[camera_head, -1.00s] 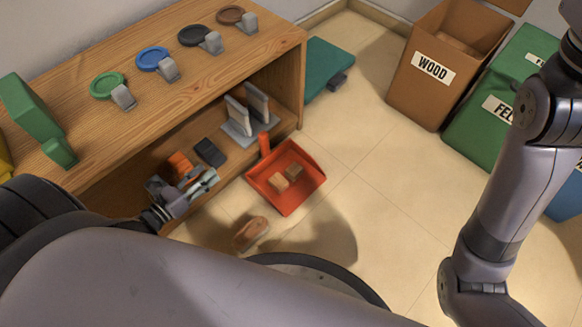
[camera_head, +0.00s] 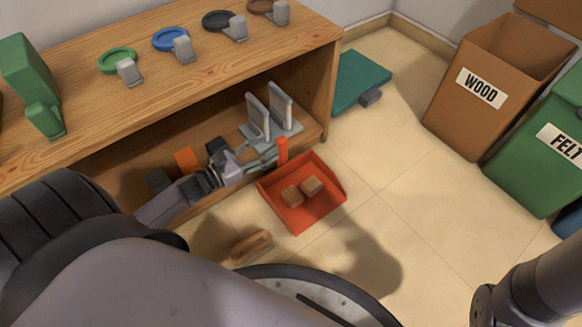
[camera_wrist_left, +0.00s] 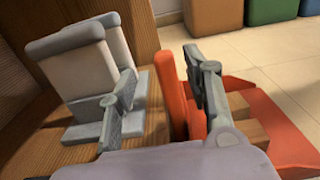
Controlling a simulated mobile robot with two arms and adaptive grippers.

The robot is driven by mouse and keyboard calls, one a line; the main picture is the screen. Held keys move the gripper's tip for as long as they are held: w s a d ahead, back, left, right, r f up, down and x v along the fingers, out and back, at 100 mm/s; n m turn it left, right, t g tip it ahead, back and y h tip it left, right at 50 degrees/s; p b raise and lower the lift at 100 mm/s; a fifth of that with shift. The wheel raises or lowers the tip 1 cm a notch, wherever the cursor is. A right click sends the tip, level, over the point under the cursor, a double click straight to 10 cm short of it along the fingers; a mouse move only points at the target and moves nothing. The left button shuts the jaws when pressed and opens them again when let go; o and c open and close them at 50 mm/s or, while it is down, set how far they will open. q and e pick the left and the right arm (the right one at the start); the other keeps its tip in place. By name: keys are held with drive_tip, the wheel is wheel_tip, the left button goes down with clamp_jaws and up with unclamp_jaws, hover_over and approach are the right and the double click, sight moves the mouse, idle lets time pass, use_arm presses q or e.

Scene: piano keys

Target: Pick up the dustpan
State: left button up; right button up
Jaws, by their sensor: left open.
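The red dustpan (camera_head: 322,213) lies on the floor in front of the shelf, with two small wooden blocks (camera_head: 311,187) in it. Its orange-red handle (camera_head: 282,150) stands up at the shelf side. My left gripper (camera_head: 265,157) is open beside the handle, reaching from the left. In the left wrist view the handle (camera_wrist_left: 173,105) appears between the two spread fingers (camera_wrist_left: 160,75), nearer the right finger. Whether a finger touches it I cannot tell. The right finger covers part of the pan. My right gripper is out of view; only its arm shows.
The wooden shelf (camera_head: 330,85) edges the left arm's space, with grey-white bookend-like pieces (camera_head: 270,118) near the gripper. A brush (camera_head: 251,247) lies on the floor. A brown WOOD bin (camera_head: 490,90) and green bin (camera_head: 545,160) stand right. Floor right of the dustpan is clear.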

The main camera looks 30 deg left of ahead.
sight(277, 144)
use_arm(q)
drive_tip(key=shift+w+d, duration=0.15)
drive_tip(key=shift+w, duration=0.15)
drive_tip(key=b+x, duration=0.2)
drive_tip(key=x, duration=0.1)
drive_tip(key=b+x, duration=0.1)
drive_tip(key=b, duration=0.1)
drive_tip(key=shift+d+f, duration=0.25)
drive_tip(key=shift+f, duration=0.1)
drive_tip(key=shift+w+d+r, duration=0.1)
drive_tip(key=shift+w+d, duration=0.1)
drive_tip(key=shift+w, duration=0.3)
drive_tip(key=shift+r, duration=0.1)
drive_tip(key=shift+c, duration=0.2)
clamp_jaws()
